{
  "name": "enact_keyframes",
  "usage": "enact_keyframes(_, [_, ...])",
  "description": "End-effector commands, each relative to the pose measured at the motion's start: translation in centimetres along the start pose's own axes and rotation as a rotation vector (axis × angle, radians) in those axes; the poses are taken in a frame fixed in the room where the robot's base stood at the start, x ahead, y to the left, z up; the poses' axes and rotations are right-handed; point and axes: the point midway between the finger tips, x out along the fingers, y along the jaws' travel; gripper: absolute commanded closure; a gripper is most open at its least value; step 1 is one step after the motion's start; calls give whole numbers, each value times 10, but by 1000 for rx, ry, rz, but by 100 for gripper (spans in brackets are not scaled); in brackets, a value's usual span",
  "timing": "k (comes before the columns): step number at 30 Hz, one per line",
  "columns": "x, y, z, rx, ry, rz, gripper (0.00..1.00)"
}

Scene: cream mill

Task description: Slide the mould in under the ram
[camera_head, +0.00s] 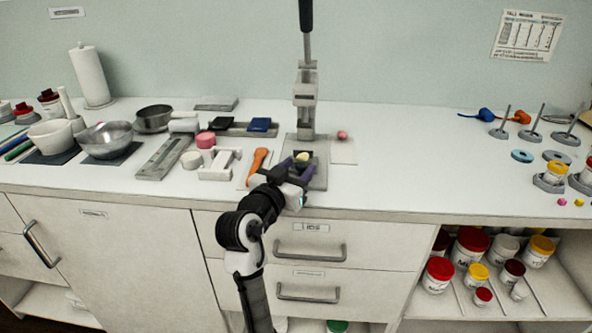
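The ram press (306,95) stands upright at the back middle of the counter, its black lever pointing up and its grey base plate (318,180) reaching toward the front. A small dark block with a pale yellowish top, which looks like the mould (302,157), sits on the plate in front of the press column. My gripper (292,172) is at the front of the plate, with its fingers reaching to the mould's near side. The fingers look spread to either side of it, but whether they touch it is too small to tell. My gripper hides the mould's lower front.
An orange-handled tool (258,160) lies just left of my gripper. A pink ball (342,134) sits on a pale sheet to the right of the press. White blocks (219,165) and metal bowls (105,140) stand further left.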

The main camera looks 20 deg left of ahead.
Motion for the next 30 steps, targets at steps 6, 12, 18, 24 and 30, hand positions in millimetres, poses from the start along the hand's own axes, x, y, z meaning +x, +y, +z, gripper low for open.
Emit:
enact_keyframes(6, [-3,0,0,0,0,-1,55])
enact_keyframes(12, [-31,-1,2,1,2,-4,55])
enact_keyframes(18, [-78,-2,2,1,2,-6,55])
enact_keyframes(24, [-117,0,1,1,0,-3,55])
enact_keyframes(30, [-136,0,0,0,0,-1,55])
